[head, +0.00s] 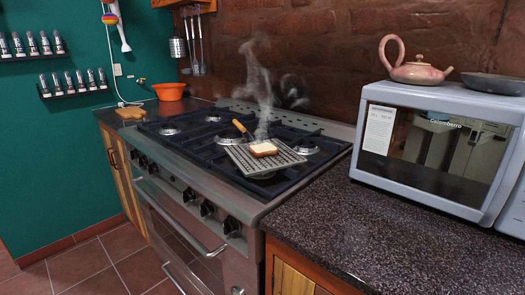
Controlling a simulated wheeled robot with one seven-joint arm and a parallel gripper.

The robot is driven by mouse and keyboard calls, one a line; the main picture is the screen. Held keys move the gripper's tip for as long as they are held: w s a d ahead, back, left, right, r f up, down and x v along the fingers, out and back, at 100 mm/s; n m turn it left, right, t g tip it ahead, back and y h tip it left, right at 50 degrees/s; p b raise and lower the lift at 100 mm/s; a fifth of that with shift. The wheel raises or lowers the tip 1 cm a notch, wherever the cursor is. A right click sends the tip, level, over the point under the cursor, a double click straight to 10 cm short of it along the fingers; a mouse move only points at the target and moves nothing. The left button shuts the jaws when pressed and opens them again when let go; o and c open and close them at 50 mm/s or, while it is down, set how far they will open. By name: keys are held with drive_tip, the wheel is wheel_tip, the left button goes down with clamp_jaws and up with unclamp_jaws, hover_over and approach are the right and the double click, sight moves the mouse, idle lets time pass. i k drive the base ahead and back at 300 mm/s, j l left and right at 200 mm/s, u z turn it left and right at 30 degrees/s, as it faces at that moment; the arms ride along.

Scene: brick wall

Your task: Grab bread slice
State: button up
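A bread slice (263,149) with a pale top and brown crust lies on a grey ridged grill plate (240,157). The plate sits over a front burner of the stove (193,149), and its brown-and-black handle (241,128) points up and to the left behind the bread. Smoke or steam rises above the bread. My gripper is not in view.
A microwave (432,150) with a teapot (415,72) on top stands on the dark speckled counter (400,245) at the right. An orange bowl (169,91) and a wooden board (130,113) are on the far left counter. The right counter's front is clear.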

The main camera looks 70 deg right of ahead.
sight(260, 154)
drive_tip(key=z, duration=0.75)
